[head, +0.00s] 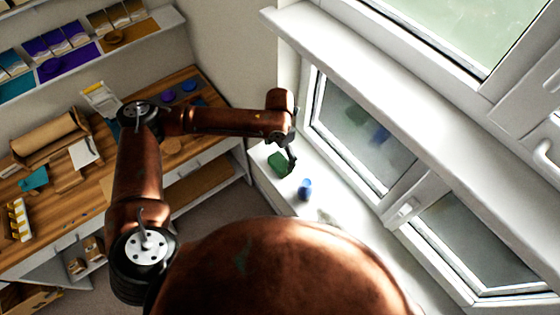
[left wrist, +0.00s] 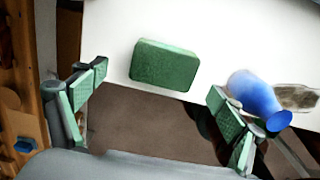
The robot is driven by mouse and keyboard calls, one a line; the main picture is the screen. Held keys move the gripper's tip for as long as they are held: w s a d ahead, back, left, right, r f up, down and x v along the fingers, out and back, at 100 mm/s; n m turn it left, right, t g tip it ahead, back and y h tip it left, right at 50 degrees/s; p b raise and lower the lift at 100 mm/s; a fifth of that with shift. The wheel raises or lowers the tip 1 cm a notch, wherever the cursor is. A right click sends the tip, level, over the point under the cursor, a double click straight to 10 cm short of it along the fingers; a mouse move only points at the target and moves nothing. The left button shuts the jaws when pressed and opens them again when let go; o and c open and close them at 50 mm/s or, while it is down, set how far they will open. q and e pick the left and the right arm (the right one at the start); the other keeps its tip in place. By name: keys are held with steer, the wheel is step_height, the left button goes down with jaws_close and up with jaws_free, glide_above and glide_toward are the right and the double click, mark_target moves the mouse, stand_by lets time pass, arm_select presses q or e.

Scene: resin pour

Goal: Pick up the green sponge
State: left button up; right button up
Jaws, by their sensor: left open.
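The green sponge (head: 279,163) is a rounded block lying on the white sill below the window in the head view. In the left wrist view the sponge (left wrist: 165,65) lies flat, beyond the fingertips and between their lines. My left gripper (head: 291,160) is beside the sponge in the head view and partly overlaps it. In the left wrist view the left gripper (left wrist: 158,84) is open, its green-padded fingers wide apart with nothing between them. The fingers look apart from the sponge. My right gripper is not in either view.
A blue vase-like object (head: 305,189) stands on the sill near the sponge; in the left wrist view it (left wrist: 256,92) is close to the right finger. The window frame (head: 350,140) rises beside the sill. A wooden workbench (head: 100,200) with supplies is at left.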

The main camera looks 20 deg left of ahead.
mark_target(280, 162)
arm_select(q)
steer(key=f, duration=0.1)
steer(key=f+p, duration=0.1)
steer(key=f, duration=0.1)
steer(key=shift+s+d+f, duration=0.2)
steer(key=shift+d+f, duration=0.05)
steer(key=shift+d, duration=0.1)
steer(key=shift+a+f, duration=0.1)
steer(key=shift+f, duration=0.85)
steer(key=c, duration=0.8)
steer(key=shift+c, duration=0.2)
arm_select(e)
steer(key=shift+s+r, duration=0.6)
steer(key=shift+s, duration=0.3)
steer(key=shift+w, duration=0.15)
